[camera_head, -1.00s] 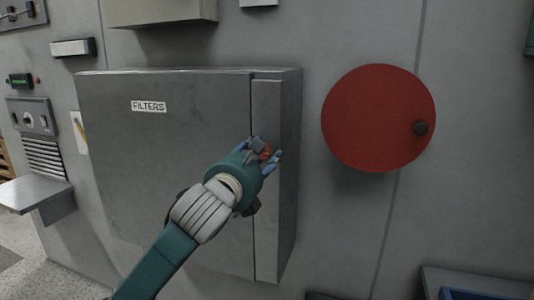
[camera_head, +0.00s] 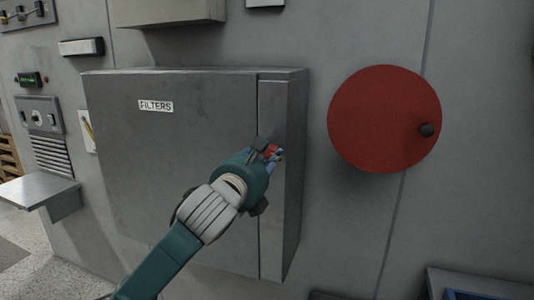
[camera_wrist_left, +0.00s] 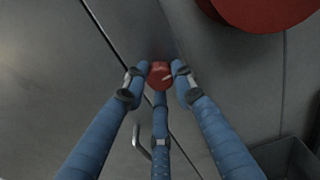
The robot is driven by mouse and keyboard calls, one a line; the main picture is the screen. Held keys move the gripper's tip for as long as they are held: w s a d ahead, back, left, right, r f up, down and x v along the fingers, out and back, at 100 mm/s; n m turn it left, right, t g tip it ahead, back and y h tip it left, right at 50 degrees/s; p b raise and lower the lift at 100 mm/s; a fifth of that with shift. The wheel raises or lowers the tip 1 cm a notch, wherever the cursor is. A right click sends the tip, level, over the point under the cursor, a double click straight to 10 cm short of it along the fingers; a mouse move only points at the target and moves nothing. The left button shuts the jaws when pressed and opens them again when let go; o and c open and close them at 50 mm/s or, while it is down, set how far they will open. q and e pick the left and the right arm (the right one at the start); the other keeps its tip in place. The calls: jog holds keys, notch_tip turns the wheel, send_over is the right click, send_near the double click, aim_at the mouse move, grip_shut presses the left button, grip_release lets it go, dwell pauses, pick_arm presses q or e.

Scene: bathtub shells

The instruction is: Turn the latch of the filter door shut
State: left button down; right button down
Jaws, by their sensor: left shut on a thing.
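The grey filter door (camera_head: 170,190), labelled FILTERS, is the wide front of a wall cabinet and looks flush with the narrow strip (camera_head: 273,225) on its right. The red latch (camera_head: 271,149) is on that strip near the seam, partly hidden by my fingers. It also shows in the left wrist view (camera_wrist_left: 160,76). My left gripper (camera_head: 276,154) has its blue fingers shut on the latch; in the left wrist view (camera_wrist_left: 162,82) two fingertips flank it and a third is below. The latch's exact angle is hard to tell. My right gripper is not in view.
A bent metal handle (camera_wrist_left: 143,140) shows near the seam in the wrist view. A grey shelf (camera_head: 38,188) juts out at left. A box edge (camera_head: 470,285) is at lower right.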

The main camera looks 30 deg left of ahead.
pick_arm(q)
jog(key=n+p, duration=0.2)
jog(key=n, duration=0.1)
jog(key=shift+r, duration=0.25)
jog(key=n+p, duration=0.2)
jog(key=n, duration=0.2)
jog(key=shift+n, duration=0.4)
jog(key=n+p, duration=0.2)
jog(key=n, duration=0.2)
jog(key=shift+n, duration=0.3)
jog(key=n+p, duration=0.1)
jog(key=n, duration=0.3)
jog(key=shift+a+n, duration=0.1)
jog(key=shift+n, duration=0.2)
jog(key=shift+p, duration=0.3)
jog(key=c, duration=1.4)
grip_release()
jog(key=shift+c, duration=0.2)
jog(key=shift+o, duration=0.2)
jog(key=shift+w+f, duration=0.1)
jog(key=shift+f, duration=0.05)
